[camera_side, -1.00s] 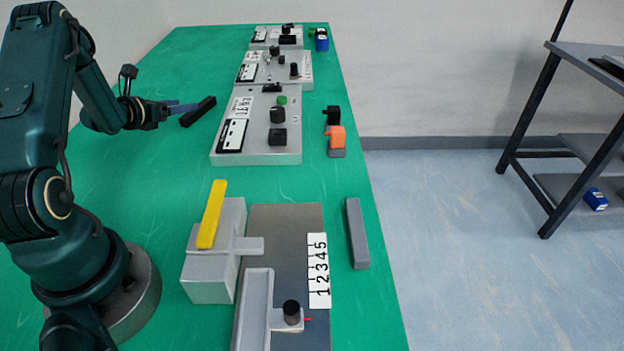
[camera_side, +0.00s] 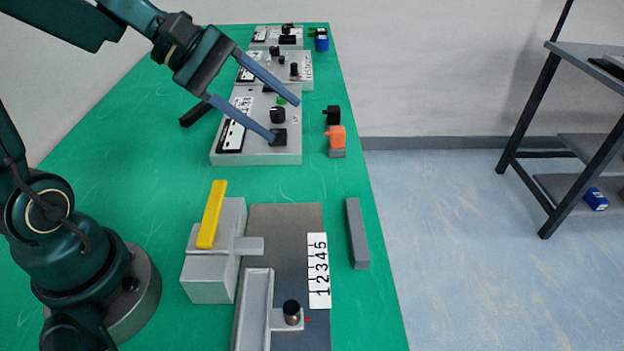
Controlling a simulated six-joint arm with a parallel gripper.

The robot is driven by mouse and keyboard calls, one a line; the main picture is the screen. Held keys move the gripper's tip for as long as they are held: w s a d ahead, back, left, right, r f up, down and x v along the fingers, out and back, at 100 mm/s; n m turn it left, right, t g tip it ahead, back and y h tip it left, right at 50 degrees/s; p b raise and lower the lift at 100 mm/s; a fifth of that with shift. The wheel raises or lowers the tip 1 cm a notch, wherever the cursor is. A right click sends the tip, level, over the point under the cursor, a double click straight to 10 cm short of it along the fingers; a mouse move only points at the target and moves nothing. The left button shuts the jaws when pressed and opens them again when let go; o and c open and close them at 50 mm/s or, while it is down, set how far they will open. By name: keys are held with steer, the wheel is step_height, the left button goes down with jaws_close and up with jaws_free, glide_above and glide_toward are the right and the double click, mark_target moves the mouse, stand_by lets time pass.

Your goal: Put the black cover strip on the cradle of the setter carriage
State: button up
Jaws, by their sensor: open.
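The black cover strip (camera_side: 194,114) lies on the green table left of the nearest control box, its far end partly hidden behind a finger. My gripper (camera_side: 284,120) is open and empty, its blue fingers spread across the picture over that box and apart from the strip. The setter carriage (camera_side: 277,320) is at the bottom, on a dark plate with a 1-to-5 scale. It has a black knob and a red pointer. Its long grey trough (camera_side: 257,300) looks like the cradle and appears empty.
A grey block (camera_side: 212,275) with a yellow bar (camera_side: 211,215) on top stands beside the dark plate. A grey bar (camera_side: 357,233) lies to its right. Control boxes (camera_side: 275,70) line the back. An orange and grey piece (camera_side: 336,140) stands near the right edge.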

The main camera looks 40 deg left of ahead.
steer(key=s+m+y, duration=0.2)
steer(key=s+m, duration=0.2)
steer(key=s+f+m+y, duration=0.1)
steer(key=s+m+y, duration=0.1)
steer(key=s+m, duration=0.2)
steer(key=s+f+m+y, duration=0.1)
steer(key=s+m+y, duration=0.2)
steer(key=s+m, duration=0.1)
steer(key=shift+s+a+m+g, duration=0.15)
steer(key=shift+s+m+g, duration=0.25)
steer(key=shift+m, duration=0.5)
steer(key=shift+o, duration=0.5)
steer(key=shift+a+r+m+y, duration=0.1)
steer(key=shift+a+m+y, duration=0.2)
steer(key=shift+a, duration=0.05)
